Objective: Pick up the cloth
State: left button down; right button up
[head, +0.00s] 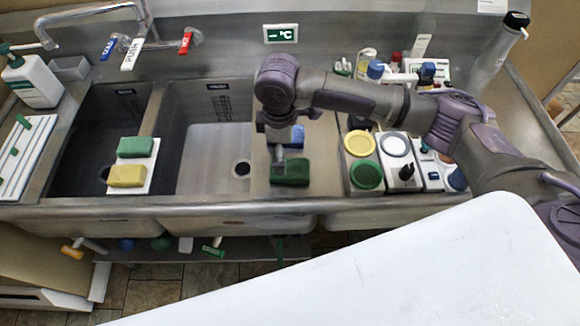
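My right arm reaches in from the right, and its gripper (279,160) points down over the steel ledge between the sink basins. Just below the fingertips lies a dark green folded piece (291,174), which looks like a cloth. A blue piece (298,134), perhaps another cloth, shows partly behind the gripper. The fingers are small and seen almost edge-on, so I cannot tell whether they are open or touching the green piece. My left gripper is not in view.
The middle basin (215,160) is empty. Right of the gripper stand tubs with a yellow lid (360,143) and a green lid (366,174). A white surface (400,270) fills the lower right.

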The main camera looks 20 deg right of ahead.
aim_at(290, 171)
jog(key=shift+s+d+f+p, duration=0.1)
jog(key=shift+s+f+p, duration=0.2)
jog(key=shift+f, duration=0.3)
jog(key=shift+s+d+f+p, duration=0.1)
jog(key=shift+s+f+p, duration=0.05)
jog(key=shift+f+p, duration=0.35)
notch_tip(290, 171, down, 3)
jog(key=shift+f, duration=0.1)
jog(key=c, duration=0.9)
jog(key=shift+c, duration=1)
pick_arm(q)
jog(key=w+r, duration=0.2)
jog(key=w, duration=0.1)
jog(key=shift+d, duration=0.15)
